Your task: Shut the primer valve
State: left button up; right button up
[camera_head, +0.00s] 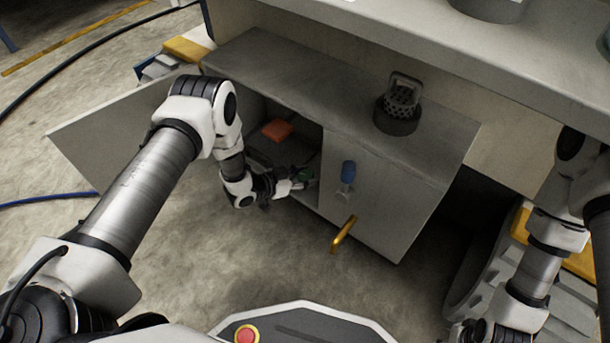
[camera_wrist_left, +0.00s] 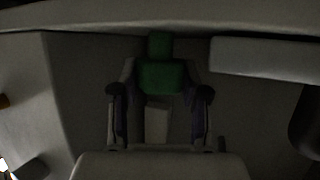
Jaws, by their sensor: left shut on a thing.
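A green part (camera_head: 304,174), which I take to be the primer valve's handle, sits inside the open cabinet (camera_head: 375,205). My left gripper (camera_head: 298,181) reaches into the opening from the left and is shut on it. In the left wrist view, the green part (camera_wrist_left: 160,76) stands between the two fingers of the left gripper (camera_wrist_left: 159,98), with a narrower top beyond the fingertips. That view is dark, and the valve's body is hard to make out. My right arm is at the right edge; its fingers do not show.
The cabinet door (camera_head: 120,130) stands open to the left. An orange block (camera_head: 277,130) lies inside. A dark mesh-topped cylinder (camera_head: 397,110) stands on top. The floor before it is clear.

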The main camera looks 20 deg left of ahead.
pick_arm(q)
jog(key=m+g+h, duration=0.1)
jog(key=m+g+h+b, duration=0.1)
jog(key=m, duration=0.1)
jog(key=shift+w+a+f+g+h, duration=0.1)
jog(key=shift+w+g+h, duration=0.05)
jog(key=shift+g+h, duration=0.15)
jog(key=shift+m+g+h+b, duration=0.5)
jog(key=shift+m+g+b, duration=0.2)
jog(key=shift+m+g, duration=0.15)
jog(key=shift+m, duration=0.25)
jog(key=o, duration=1.2)
jog(key=shift+c, duration=0.2)
jog(key=shift+g, duration=0.25)
jog(key=v, duration=0.7)
jog(key=shift+a, duration=0.1)
